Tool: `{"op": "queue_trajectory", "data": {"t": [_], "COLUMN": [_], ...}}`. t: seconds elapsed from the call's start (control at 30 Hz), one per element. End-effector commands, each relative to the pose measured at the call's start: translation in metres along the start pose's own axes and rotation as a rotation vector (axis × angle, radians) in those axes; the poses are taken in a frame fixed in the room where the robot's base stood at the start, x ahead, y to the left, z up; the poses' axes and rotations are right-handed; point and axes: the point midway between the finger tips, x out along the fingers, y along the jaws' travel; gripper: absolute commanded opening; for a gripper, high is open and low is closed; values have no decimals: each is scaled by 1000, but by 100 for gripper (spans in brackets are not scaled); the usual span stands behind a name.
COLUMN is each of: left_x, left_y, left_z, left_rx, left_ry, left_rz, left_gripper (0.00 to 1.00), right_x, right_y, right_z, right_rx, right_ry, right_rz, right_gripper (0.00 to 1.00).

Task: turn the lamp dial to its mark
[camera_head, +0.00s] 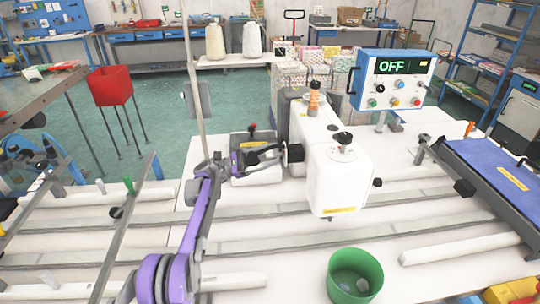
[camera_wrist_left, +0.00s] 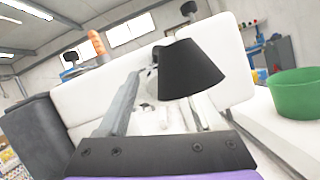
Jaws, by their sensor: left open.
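My left gripper (camera_head: 278,155) reaches in from the left to the left side of the white sewing machine (camera_head: 338,180). Its fingers are open and point at the machine in the left wrist view (camera_wrist_left: 165,103). A black cone-shaped part (camera_wrist_left: 190,72) shows between and in front of the fingers, overlapping the right one; I cannot tell whether they touch it. In the head view a black part (camera_head: 295,153) sits at the machine's side by the fingertips, perhaps the same one. I cannot make out a dial mark. A control panel (camera_head: 394,80) reads OFF. My right gripper is not in view.
A green bin (camera_head: 354,277) stands on the white table in front of the machine; it also shows in the left wrist view (camera_wrist_left: 297,93). An orange-topped post (camera_head: 314,98) rises from the machine. A blue pad (camera_head: 492,170) lies at the right. Metal rails cross the table.

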Motion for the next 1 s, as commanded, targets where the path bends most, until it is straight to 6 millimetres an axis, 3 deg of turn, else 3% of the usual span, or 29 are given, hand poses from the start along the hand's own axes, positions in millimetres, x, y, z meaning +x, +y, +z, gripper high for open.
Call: {"op": "queue_trajectory", "data": {"t": [0.5,0.7,1.0], "left_x": [-92,-104,-105], "left_y": [0,0,0], "left_z": [-1,0,0], "left_rx": [0,0,0], "left_ry": [1,0,0], "left_rz": [2,1,1], "left_gripper": [67,67,67], "right_x": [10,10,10], "right_y": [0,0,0], "right_z": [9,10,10], "right_rx": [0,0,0], "right_ry": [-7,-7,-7], "right_rz": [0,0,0], "right_gripper": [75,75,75]}}
